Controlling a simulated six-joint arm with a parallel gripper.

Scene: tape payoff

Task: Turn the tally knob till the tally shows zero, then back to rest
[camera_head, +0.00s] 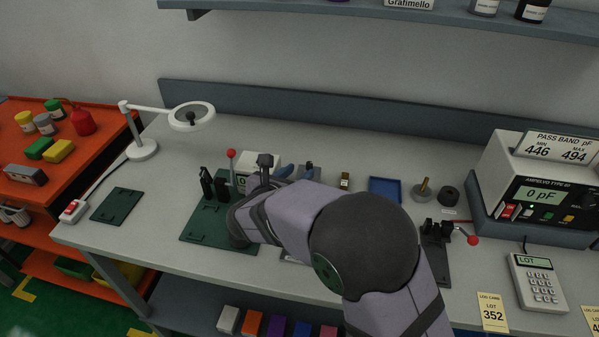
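A small white box (254,161) stands at the back of the green plate (202,238), behind my arm. A small marking or window low on its front (242,182) is too small to read, and I cannot tell for sure that it is the tally. The tally knob cannot be made out. My arm reaches from the lower right over the middle of the bench, and its wrist end is close in front of the box. My gripper's fingers cannot be clearly told apart from the dark parts around them. I cannot tell whether they touch anything.
A red-balled lever (231,154) and dark upright posts (206,183) stand left of the box. A magnifier lamp (191,116) is behind left. A blue tray (385,189), a dark clamp (436,252) and a meter (540,190) reading 0 pF are to the right.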

